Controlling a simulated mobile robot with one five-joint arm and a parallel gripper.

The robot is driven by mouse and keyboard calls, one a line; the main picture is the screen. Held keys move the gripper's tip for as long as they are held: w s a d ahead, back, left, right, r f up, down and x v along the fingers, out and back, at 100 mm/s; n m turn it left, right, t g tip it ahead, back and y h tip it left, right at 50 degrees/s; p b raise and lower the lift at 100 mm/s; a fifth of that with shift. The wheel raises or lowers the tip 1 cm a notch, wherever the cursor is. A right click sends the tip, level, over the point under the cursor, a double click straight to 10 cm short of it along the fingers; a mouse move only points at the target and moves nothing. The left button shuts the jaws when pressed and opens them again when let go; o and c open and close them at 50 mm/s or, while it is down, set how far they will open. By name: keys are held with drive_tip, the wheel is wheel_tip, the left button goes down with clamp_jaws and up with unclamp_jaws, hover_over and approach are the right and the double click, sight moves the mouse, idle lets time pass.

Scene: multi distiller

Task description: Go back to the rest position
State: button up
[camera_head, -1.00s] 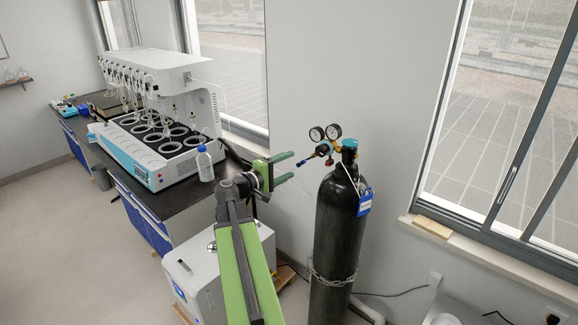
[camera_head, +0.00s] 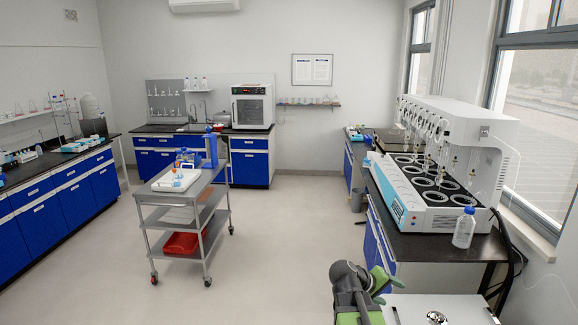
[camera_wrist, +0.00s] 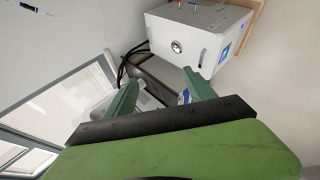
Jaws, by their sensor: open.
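My gripper (camera_wrist: 160,95) shows in the wrist view with its two green fingers spread apart and nothing between them. In the head view, part of my arm and gripper (camera_head: 380,282) shows at the bottom, right of the middle, in front of the lab bench; the fingertips are hard to make out there. The white multi distiller (camera_head: 412,200) stands on the black bench top at the right, apart from my arm. A clear bottle with a blue cap (camera_head: 464,230) stands on the bench beside it.
A white box-shaped unit (camera_head: 450,312) is close to my arm at the bottom right; it also shows in the wrist view (camera_wrist: 205,22). A grey cart (camera_head: 190,205) stands on the floor left of the middle. Blue cabinets (camera_head: 60,195) line the left wall. The floor between is clear.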

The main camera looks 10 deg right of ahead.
drive_tip(key=s+a+f+g+y, duration=0.1)
drive_tip(key=s+a+f+y, duration=0.1)
drive_tip(key=a, duration=0.6)
drive_tip(key=s+a+f+y+b, duration=0.1)
drive_tip(key=a+f+y, duration=0.3)
drive_tip(key=a, duration=0.5)
drive_tip(key=s+a+f+g+y, duration=0.1)
drive_tip(key=s+a+f+y, duration=0.2)
drive_tip(key=a, duration=0.6)
wheel_tip(320, 180, down, 2)
drive_tip(key=shift+s+a+f+m+g+y, duration=0.1)
drive_tip(key=shift+s+a+m+g+y, duration=0.15)
drive_tip(key=shift+y, duration=0.25)
drive_tip(key=shift+c, duration=0.2)
